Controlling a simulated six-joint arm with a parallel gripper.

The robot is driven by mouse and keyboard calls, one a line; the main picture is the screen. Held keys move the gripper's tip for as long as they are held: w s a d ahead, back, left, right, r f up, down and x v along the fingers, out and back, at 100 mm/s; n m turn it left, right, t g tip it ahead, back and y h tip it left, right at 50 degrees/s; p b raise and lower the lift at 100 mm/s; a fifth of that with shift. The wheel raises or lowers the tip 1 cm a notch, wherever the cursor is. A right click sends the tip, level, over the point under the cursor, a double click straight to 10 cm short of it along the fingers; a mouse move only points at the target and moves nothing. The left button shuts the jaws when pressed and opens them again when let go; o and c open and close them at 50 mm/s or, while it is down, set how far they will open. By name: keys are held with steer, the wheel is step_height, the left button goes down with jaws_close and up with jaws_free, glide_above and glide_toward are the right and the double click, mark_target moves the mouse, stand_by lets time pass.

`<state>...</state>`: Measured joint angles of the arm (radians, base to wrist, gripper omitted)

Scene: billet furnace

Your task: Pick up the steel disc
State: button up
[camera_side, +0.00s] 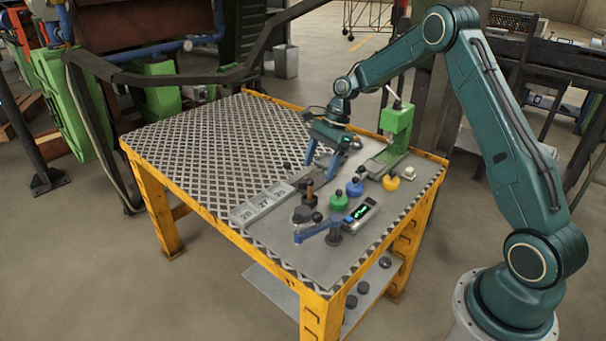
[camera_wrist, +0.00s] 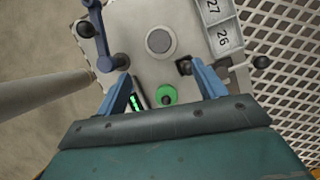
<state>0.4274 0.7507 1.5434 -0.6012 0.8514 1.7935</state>
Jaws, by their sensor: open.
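The steel disc (camera_wrist: 160,41) is a flat grey round in the wrist view, lying on a paler round patch at upper middle. In the side view a dark round piece (camera_side: 302,214) near the numbered tray seems to be the same disc, but it is small there. My gripper (camera_wrist: 159,75) is open, with its two blue fingers apart and nothing held between them. The disc lies beyond the fingertips, in line with the gap. In the side view my gripper (camera_side: 320,168) hangs above the table, behind the disc.
A numbered tray (camera_side: 262,204) stands left of the disc. A blue lever (camera_side: 318,232), a display device (camera_side: 360,214), and green (camera_side: 338,203), blue (camera_side: 354,188) and yellow (camera_side: 391,183) knobbed pieces stand close by. A green press (camera_side: 396,122) rises behind. The table's left side is clear.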

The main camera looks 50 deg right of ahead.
glide_above(302, 210)
steer(key=d, duration=0.3)
steer(key=shift+s+a+f, duration=0.15)
steer(key=shift+s+f, duration=0.05)
steer(key=shift+f, duration=1.8)
steer(key=shift+s+a+f, duration=0.1)
steer(key=shift+s+f, duration=0.05)
steer(key=shift+f, duration=1.8)
steer(key=shift+a+f, duration=0.1)
steer(key=shift+f, duration=0.05)
steer(key=shift+x, duration=2.4)
steer(key=shift+w, duration=0.1)
steer(key=c, duration=1.5)
steer(key=shift+r, duration=0.2)
